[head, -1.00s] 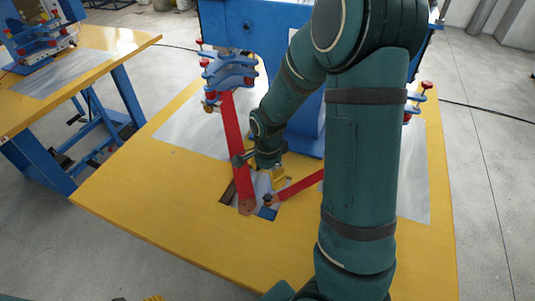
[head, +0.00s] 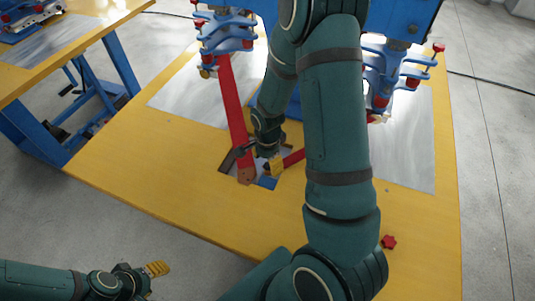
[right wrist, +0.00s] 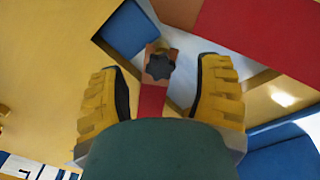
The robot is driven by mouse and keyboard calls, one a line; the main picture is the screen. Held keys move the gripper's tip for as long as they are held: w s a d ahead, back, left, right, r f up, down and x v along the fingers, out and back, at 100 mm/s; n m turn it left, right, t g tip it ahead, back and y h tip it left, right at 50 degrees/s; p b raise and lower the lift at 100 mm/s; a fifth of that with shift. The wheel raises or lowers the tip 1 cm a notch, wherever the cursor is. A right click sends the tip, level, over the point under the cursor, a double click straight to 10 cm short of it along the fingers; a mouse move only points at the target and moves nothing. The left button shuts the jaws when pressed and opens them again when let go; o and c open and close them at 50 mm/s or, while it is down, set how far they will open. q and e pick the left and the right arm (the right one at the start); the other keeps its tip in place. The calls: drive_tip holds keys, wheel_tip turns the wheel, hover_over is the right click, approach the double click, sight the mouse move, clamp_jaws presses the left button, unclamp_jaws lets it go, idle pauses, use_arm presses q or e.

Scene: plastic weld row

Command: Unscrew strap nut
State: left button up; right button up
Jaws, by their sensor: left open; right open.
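The dark star-shaped strap nut (right wrist: 160,65) sits on the copper-coloured end of a red strap, in the right wrist view. My right gripper (right wrist: 162,72) is open, with its two yellow fingers on either side of the nut and visible gaps to it. In the head view my right gripper (head: 268,163) is at the cutout in the yellow table, beside the short red strap (head: 294,157), and it hides the nut there. A longer red strap (head: 237,120) ends at the cutout's left. My left gripper (head: 149,277) is open and empty, low at the left, off the table.
The yellow table (head: 150,165) is clear at its front left. A red star knob (head: 388,241) lies on it to the right of my arm. Grey plates (head: 405,140) and blue clamps (head: 228,38) are at the back. Another table (head: 90,40) stands at left.

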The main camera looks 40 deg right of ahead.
drive_tip(key=shift+f, duration=1.1)
clamp_jaws()
